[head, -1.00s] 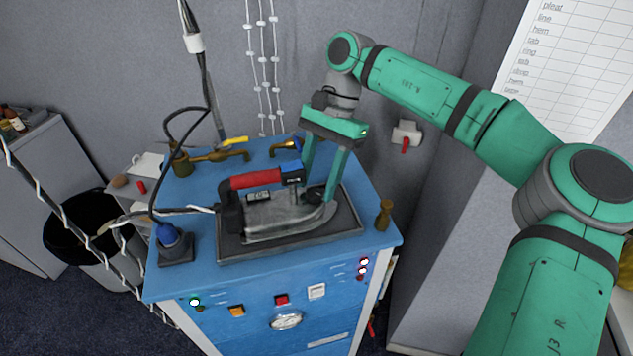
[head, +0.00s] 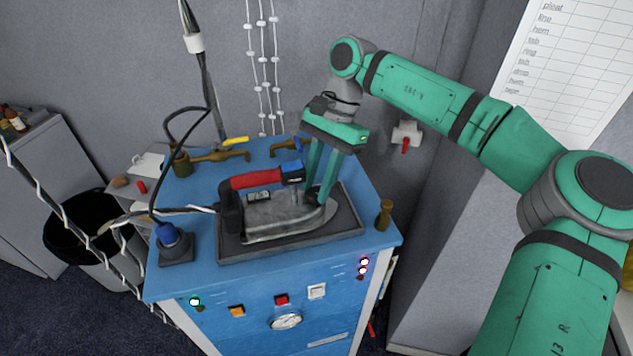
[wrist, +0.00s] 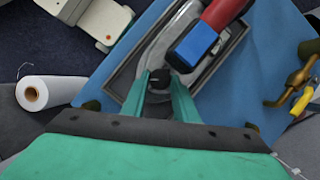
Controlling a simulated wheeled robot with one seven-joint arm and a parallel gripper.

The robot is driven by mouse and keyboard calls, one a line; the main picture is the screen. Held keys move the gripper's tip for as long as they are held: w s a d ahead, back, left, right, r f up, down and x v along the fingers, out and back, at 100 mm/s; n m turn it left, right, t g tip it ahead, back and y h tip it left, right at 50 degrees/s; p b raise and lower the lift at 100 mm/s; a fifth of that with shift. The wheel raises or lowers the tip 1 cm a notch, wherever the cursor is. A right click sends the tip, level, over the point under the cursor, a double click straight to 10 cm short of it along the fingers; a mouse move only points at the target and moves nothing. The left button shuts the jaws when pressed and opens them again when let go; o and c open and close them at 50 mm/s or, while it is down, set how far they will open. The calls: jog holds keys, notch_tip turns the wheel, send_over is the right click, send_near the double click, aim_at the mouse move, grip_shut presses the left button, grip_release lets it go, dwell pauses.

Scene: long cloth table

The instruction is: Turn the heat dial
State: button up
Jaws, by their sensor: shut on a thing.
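The iron (head: 285,218) has a red and blue handle (head: 258,179) and a grey metal body, and stands on a dark-rimmed tray (head: 345,226) on the blue table. The heat dial is a small black knob (wrist: 159,79) on the iron's body, just beyond the blue end of the handle in the wrist view. My gripper (head: 317,196) reaches down to the iron's right end in the head view. In the wrist view its two green fingers (wrist: 160,82) are shut on the dial, one on each side. The fingers mostly hide the dial in the head view.
Brass pipes (head: 220,156) and a yellow lever (head: 236,140) stand at the table's back. A blue-topped device (head: 172,240) sits at the left front corner, a brass post (head: 384,214) at the right. The iron's cable (head: 188,211) runs left. A white roll (wrist: 40,93) shows in the wrist view.

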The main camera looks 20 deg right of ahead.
jog(key=m+t, duration=0.1)
jog(key=m, duration=0.3)
jog(key=shift+s+m+t+y, duration=0.2)
jog(key=shift+m+t+y, duration=0.2)
jog(key=m+t, duration=0.1)
jog(key=m, duration=0.3)
jog(key=shift+s+m+t, duration=0.2)
jog(key=shift+m+t, duration=0.1)
jog(key=shift+t, duration=0.1)
jog(key=m, duration=0.2)
jog(key=m+t+h, duration=0.1)
jog(key=m, duration=0.1)
jog(key=shift+s+a+t, duration=0.1)
jog(key=shift+s+t, duration=0.1)
jog(key=shift+t, duration=0.1)
jog(key=shift+a+m+t+h, duration=0.1)
jog(key=shift+m+t+h, duration=0.2)
jog(key=shift+m, duration=0.75)
jog(key=shift+a+m+t+h, duration=0.15)
jog(key=shift+m+h, duration=0.25)
jog(key=shift+m, duration=0.65)
jog(key=shift+d, duration=0.1)
jog(key=o, duration=1.1)
jog(key=shift+c, duration=0.2)
jog(key=shift+s+r, duration=0.1)
